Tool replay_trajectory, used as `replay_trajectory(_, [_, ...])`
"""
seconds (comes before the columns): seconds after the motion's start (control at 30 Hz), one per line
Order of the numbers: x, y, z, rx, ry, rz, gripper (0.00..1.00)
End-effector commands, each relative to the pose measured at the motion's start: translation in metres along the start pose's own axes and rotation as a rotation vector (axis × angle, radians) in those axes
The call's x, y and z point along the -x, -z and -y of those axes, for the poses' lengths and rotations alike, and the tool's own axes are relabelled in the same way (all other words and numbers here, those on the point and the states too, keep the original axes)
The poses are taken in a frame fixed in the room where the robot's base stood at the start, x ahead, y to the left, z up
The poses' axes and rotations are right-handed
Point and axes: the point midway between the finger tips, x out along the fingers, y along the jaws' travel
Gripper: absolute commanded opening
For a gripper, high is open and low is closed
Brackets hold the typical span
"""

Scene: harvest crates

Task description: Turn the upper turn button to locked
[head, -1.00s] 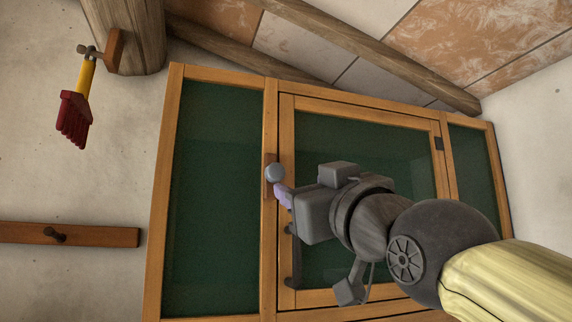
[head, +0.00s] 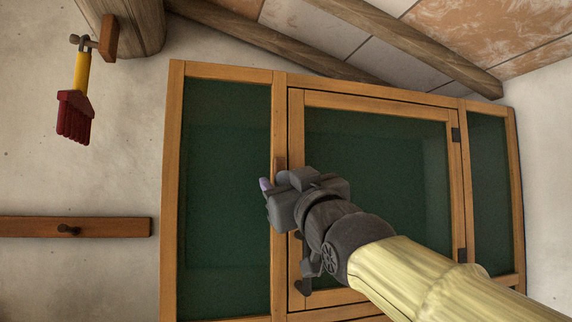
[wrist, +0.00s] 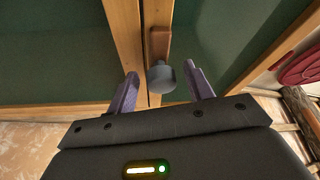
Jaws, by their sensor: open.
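The upper turn button is a small reddish-brown wooden piece on the cabinet's upright frame bar, beside the door seam. In the head view only the upper end of the turn button (head: 281,163) shows above my gripper (head: 270,183). In the wrist view the turn button (wrist: 159,43) lies lengthwise along the bar and seam, with a round grey knob (wrist: 161,77) standing out from it. My gripper (wrist: 162,73) is open, with one purple finger on each side of the knob. Gaps show between fingers and knob. The green-panelled door (head: 375,180) looks closed in its frame.
A dark handle (head: 303,287) sits on the door below my gripper, partly hidden by my arm. A red brush with a yellow handle (head: 77,90) hangs at left, above a wooden peg rail (head: 75,228). Wooden beams (head: 400,45) cross above the cabinet.

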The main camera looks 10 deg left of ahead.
Motion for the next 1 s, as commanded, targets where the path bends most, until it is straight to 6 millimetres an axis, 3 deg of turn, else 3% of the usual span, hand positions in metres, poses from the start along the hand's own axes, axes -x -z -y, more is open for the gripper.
replay_trajectory(0.43, [-0.0091, 0.0, 0.0019, -0.001, 0.003, -0.001, 0.52])
replay_trajectory(0.67, [-0.0091, 0.0006, 0.0029, -0.001, 0.005, -0.002, 0.07])
replay_trajectory(1.0, [-0.0085, 0.0002, 0.0014, -0.006, 0.0, -0.003, 0.07])
